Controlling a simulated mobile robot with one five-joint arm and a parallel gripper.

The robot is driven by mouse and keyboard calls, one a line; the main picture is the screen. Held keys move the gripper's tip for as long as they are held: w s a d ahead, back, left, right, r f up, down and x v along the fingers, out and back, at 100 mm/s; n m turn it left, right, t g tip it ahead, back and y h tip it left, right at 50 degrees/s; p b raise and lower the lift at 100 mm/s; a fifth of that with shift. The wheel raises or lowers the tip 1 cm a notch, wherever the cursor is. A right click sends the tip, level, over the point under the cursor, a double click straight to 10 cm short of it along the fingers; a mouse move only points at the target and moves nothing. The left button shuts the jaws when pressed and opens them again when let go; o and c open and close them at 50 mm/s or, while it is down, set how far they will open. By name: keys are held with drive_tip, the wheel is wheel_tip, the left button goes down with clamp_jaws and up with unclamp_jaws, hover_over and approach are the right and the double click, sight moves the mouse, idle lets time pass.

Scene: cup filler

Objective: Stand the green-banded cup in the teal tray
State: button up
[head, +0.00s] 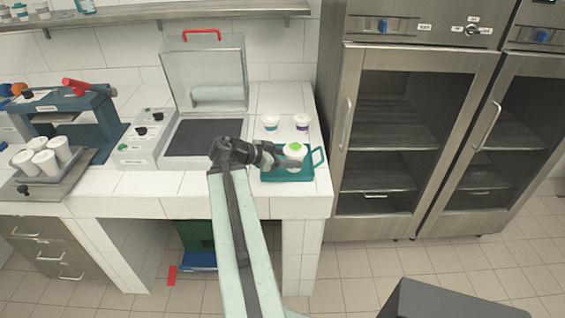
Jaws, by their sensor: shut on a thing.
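The green-banded cup (295,151) is white with green on it and is upright at the teal tray (273,175). My gripper (283,156) reaches it from the left and is shut on it. The teal tray lies on the white tiled counter near its right front edge, with a handle showing at its right side. The cup appears over the tray's area; I cannot tell whether its base touches the tray floor. The fingertips are small and partly hidden against the cup.
Two small cups, one teal-banded (270,122) and one purple-banded (302,121), stand behind the tray. An open-lidded machine (203,130) is left of my arm. A metal cabinet (410,130) stands close on the right. Several white cups (45,160) stand at far left.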

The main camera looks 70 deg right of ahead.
drive_tip(key=w+d+r+n+t+h+p, duration=0.25)
drive_tip(key=w+d, duration=0.35)
drive_tip(key=d, duration=0.4)
drive_tip(key=shift+m+g+y, duration=0.25)
drive_tip(key=shift+g+y, duration=0.2)
wheel_tip(320, 180, down, 11)
drive_tip(key=b, duration=1.1)
drive_tip(key=shift+a+r, duration=0.1)
drive_tip(key=shift+r, duration=0.35)
drive_tip(key=shift+f, duration=0.2)
drive_tip(key=o, duration=1.5)
drive_tip(key=shift+r, duration=0.1)
